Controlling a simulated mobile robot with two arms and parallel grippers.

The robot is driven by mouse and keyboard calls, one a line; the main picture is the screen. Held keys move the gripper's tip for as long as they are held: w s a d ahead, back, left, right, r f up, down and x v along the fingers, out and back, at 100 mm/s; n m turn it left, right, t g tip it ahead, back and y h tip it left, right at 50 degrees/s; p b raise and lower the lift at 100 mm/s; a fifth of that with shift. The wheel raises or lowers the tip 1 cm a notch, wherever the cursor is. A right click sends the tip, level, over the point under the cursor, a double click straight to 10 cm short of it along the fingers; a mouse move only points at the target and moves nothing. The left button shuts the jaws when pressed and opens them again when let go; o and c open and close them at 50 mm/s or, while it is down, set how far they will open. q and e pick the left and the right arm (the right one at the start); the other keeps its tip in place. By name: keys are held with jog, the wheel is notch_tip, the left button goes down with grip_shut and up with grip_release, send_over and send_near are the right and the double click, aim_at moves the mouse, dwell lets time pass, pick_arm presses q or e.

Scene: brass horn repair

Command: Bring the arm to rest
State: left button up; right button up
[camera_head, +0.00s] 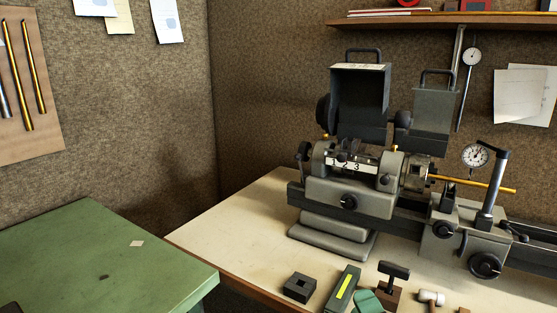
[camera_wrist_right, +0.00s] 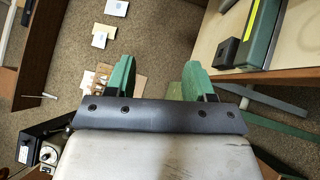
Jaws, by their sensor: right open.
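My right gripper (camera_wrist_right: 157,75) shows in the right wrist view, with its two green fingers spread wide apart and nothing between them. Its dark palm bar runs across the middle of that view. The cream bench top (camera_wrist_right: 216,32) is to the upper right of the fingers there, with a dark block (camera_wrist_right: 227,52) and a long green box with a yellow stripe (camera_wrist_right: 262,32) on it. The gripper appears apart from both. My left gripper is not in view.
A grey lathe-like machine (camera_head: 346,198) with dial gauges stands on the cream bench (camera_head: 235,233). A dark block (camera_head: 299,288), striped box (camera_head: 342,290) and small mallet (camera_head: 431,298) lie in front. A green table (camera_head: 80,260) at left is mostly clear.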

jog(key=s+d+f+m+g+h, duration=0.3)
jog(key=s+f+m+g, duration=0.1)
jog(key=f+m, duration=0.25)
jog(key=s+d+f+m+g+h, duration=0.3)
jog(key=s+f+m+g, duration=0.15)
jog(key=f+m, duration=0.2)
jog(key=s+f+m+g+y, duration=0.1)
jog(key=s+f+m+g, duration=0.3)
jog(key=s, duration=0.4)
jog(key=s+f+m+g, duration=0.3)
jog(key=s+m+g, duration=0.1)
jog(key=s, duration=0.3)
notch_tip(320, 180, down, 24)
jog(key=g, duration=0.1)
jog(key=s+d+f+g+p, duration=0.1)
jog(key=s+d+f, duration=0.1)
jog(key=s+f, duration=1.4)
jog(key=shift+s+f+n, duration=0.2)
jog(key=shift+s+n, duration=0.2)
jog(key=shift+s, duration=0.15)
